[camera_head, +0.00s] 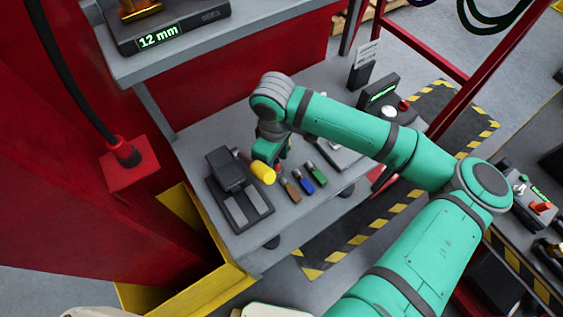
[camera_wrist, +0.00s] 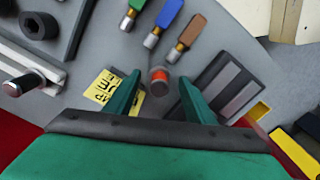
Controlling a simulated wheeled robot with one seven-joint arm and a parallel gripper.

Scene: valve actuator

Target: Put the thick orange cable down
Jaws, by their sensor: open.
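In the wrist view a short orange-red cylinder with a grey end (camera_wrist: 158,82), which may be the thick orange cable, shows in the gap between my fingertips. My gripper (camera_wrist: 154,88) is open, with its two green fingers apart on either side of this piece. I see a gap on each side of it. In the head view my gripper (camera_head: 268,152) is low over the grey bench, partly hidden by my wrist. A yellow cylinder (camera_head: 262,173) shows beside it; I cannot tell whether it is the same piece.
Brown (camera_head: 290,189), blue (camera_head: 305,183) and green (camera_head: 317,173) handled pieces with metal tips lie in a row on the grey bench (camera_head: 280,226). A black stand (camera_head: 243,208) is left of them. A small display box (camera_head: 378,92) stands at the bench's far right.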

